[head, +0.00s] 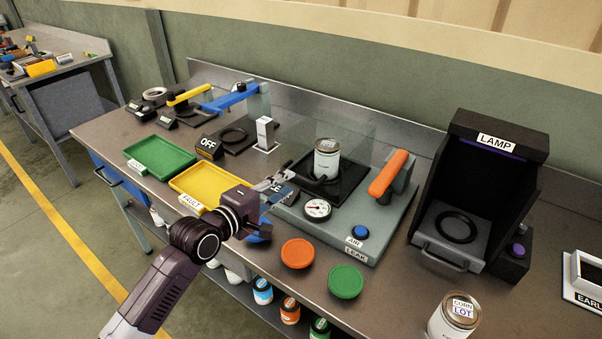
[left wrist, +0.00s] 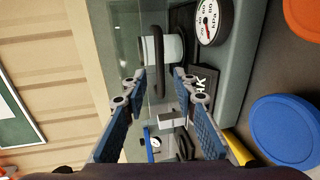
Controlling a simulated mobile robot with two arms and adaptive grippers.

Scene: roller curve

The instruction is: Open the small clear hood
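The small clear hood (head: 358,133) is a faint see-through box over a black base on the grey leak-test stand, and it looks closed. A can (head: 326,160) stands inside it. A dark curved bar, probably the hood's handle, shows low in front of the can; in the left wrist view the dark bar (left wrist: 159,62) lies just beyond the fingertips. My left gripper (head: 277,183) is at the stand's left front side, near the hood's front. In the left wrist view my left gripper (left wrist: 160,88) has its fingers apart with nothing held between them. My right gripper is not in view.
The stand has a gauge (head: 317,209), a blue button (head: 360,231) and an orange lever (head: 389,174) right of the hood. A green tray (head: 160,156) and yellow tray (head: 203,184) lie left. Orange (head: 297,253) and green (head: 346,281) discs lie in front. The lamp box (head: 484,185) stands right.

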